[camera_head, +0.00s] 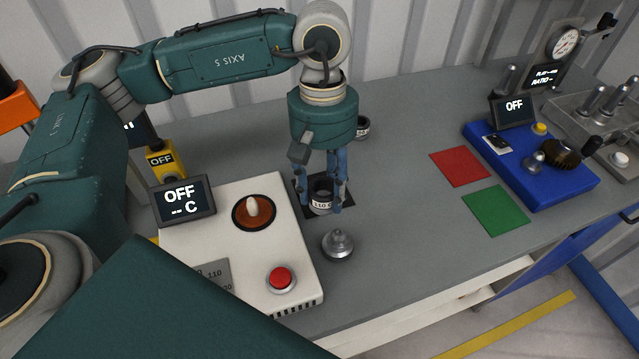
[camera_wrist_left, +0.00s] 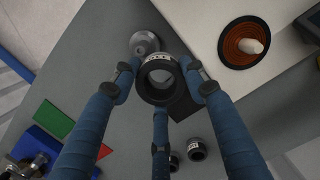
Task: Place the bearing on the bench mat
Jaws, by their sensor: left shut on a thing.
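The bearing (camera_head: 322,204) is a dark ring with a white label band that seems to read 110 C. It also shows in the wrist view (camera_wrist_left: 148,94), seen from above with its bore open. My left gripper (camera_head: 324,190) is shut on it with blue fingers around its outside, pointing down. The bench mat (camera_head: 345,201) is a dark square on the grey bench, partly hidden behind the bearing and fingers. It shows beside the bearing in the wrist view (camera_wrist_left: 184,108). I cannot tell whether the bearing touches it. My right gripper is not in view.
A white heater unit (camera_head: 232,212) with a red button stands left of the mat. A metal knobbed part (camera_head: 338,246) stands in front. Another dark ring (camera_head: 362,127) is behind the gripper. Red (camera_head: 460,166) and green (camera_head: 495,210) squares and a blue unit (camera_head: 560,190) are right.

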